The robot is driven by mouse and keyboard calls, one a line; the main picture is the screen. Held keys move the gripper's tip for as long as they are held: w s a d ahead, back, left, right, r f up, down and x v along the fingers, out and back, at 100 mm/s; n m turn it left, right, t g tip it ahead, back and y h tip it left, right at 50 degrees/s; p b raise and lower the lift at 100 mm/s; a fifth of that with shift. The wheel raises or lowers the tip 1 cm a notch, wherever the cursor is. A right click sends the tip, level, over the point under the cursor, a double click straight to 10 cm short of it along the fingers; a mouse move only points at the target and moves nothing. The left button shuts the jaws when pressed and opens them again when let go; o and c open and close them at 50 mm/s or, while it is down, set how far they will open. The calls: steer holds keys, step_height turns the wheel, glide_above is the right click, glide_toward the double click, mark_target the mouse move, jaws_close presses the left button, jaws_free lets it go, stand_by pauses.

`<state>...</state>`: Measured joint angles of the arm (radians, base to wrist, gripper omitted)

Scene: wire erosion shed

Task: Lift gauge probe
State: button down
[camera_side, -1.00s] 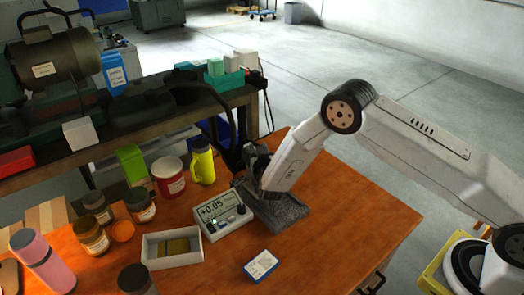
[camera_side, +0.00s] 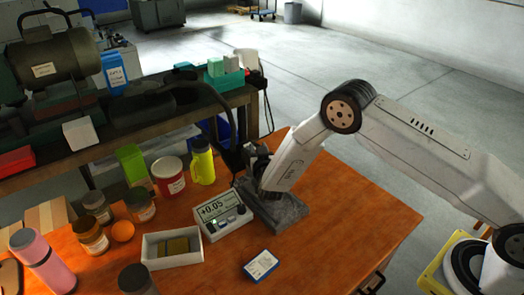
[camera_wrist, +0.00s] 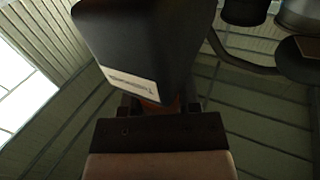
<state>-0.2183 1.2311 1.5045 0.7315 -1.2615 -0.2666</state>
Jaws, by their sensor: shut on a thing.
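The gauge's readout box (camera_side: 222,213) stands on the orange-brown bench and shows +0.05. Beside it to the right is the gauge stand's dark grey base (camera_side: 282,214). The stand's dark upper part (camera_side: 258,165) rises beside my wrist, which hides part of it. In the wrist view, my gripper (camera_wrist: 160,108) is shut on a small orange-brown part, mostly hidden, which I take to be the gauge probe. A large dark block with a white label (camera_wrist: 135,85) fills the view just beyond the fingers. The side view does not show the fingertips clearly.
A white open box (camera_side: 172,250) with small blocks and a blue-white packet (camera_side: 261,266) lie in front. A yellow bottle (camera_side: 202,165), a red tub (camera_side: 169,177) and several jars stand left. The bench's right part is clear.

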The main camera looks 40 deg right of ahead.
stand_by(0.3)
steer(key=shift+r, duration=1.3)
steer(key=shift+c, duration=1.6)
jaws_free()
steer(key=shift+r, duration=0.1)
steer(key=shift+s, duration=0.1)
steer(key=v, duration=0.7)
steer(key=shift+s+a, duration=0.2)
steer(key=shift+s, duration=0.1)
steer(key=shift+r, duration=0.1)
